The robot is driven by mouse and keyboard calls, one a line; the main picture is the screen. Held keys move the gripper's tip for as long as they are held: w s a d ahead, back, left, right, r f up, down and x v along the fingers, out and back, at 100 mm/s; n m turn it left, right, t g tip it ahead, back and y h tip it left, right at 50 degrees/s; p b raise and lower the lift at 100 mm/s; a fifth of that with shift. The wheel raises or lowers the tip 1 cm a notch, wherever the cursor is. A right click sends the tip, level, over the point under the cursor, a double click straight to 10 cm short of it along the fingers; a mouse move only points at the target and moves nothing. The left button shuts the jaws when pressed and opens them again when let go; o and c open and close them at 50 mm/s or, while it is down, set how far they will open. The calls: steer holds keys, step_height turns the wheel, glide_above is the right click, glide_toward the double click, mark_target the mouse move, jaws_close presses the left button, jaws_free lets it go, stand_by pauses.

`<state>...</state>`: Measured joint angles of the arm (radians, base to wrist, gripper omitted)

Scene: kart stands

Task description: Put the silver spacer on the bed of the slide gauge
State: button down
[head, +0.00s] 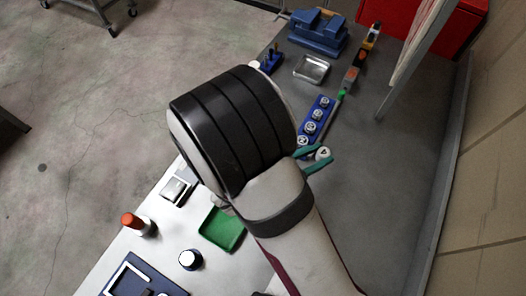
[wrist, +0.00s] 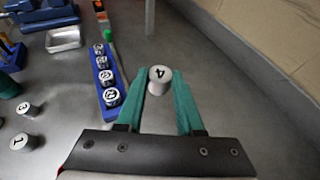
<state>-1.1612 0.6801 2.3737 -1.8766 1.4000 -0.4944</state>
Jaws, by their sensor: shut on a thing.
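My gripper (head: 318,158) has green fingers and is shut on a silver spacer (wrist: 160,77), a short cylinder marked 4 on its pale top. The spacer also shows in the head view (head: 323,153), between the fingertips, upright over the grey bench. A blue holder (head: 318,119) with several numbered silver cylinders lies just beyond the fingers; it is left of them in the wrist view (wrist: 107,80). Two loose cylinders, marked 3 (wrist: 27,109) and 1 (wrist: 22,141), stand at the left of the wrist view. I cannot tell which thing is the slide gauge.
A blue vise (head: 318,32) and a metal tray (head: 312,69) stand at the back. A green tray (head: 222,230), an orange-topped cylinder (head: 134,222) and a dark-blue panel (head: 128,279) lie at the front left. A grey post (wrist: 150,18) rises ahead. The right bench is clear.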

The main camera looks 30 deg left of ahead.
steer(key=s+a+n+t+y, duration=0.1)
steer(key=s+a+n+y, duration=0.1)
steer(key=a+n+y, duration=0.75)
steer(key=n+g+y, duration=0.2)
steer(key=n+y, duration=0.1)
steer(key=y, duration=0.2)
glide_above(190, 177)
steer(key=shift+h, duration=0.25)
steer(key=f, duration=0.5)
steer(key=shift+w+d+f, duration=0.15)
steer(key=shift+w+f, duration=0.1)
steer(key=shift+f, duration=0.1)
steer(key=f, duration=0.4)
steer(key=shift+s+a, duration=0.2)
steer(key=shift+f, duration=0.2)
steer(key=shift+f, duration=0.1)
steer(key=c, duration=0.8)
jaws_free()
steer(key=shift+c, duration=0.2)
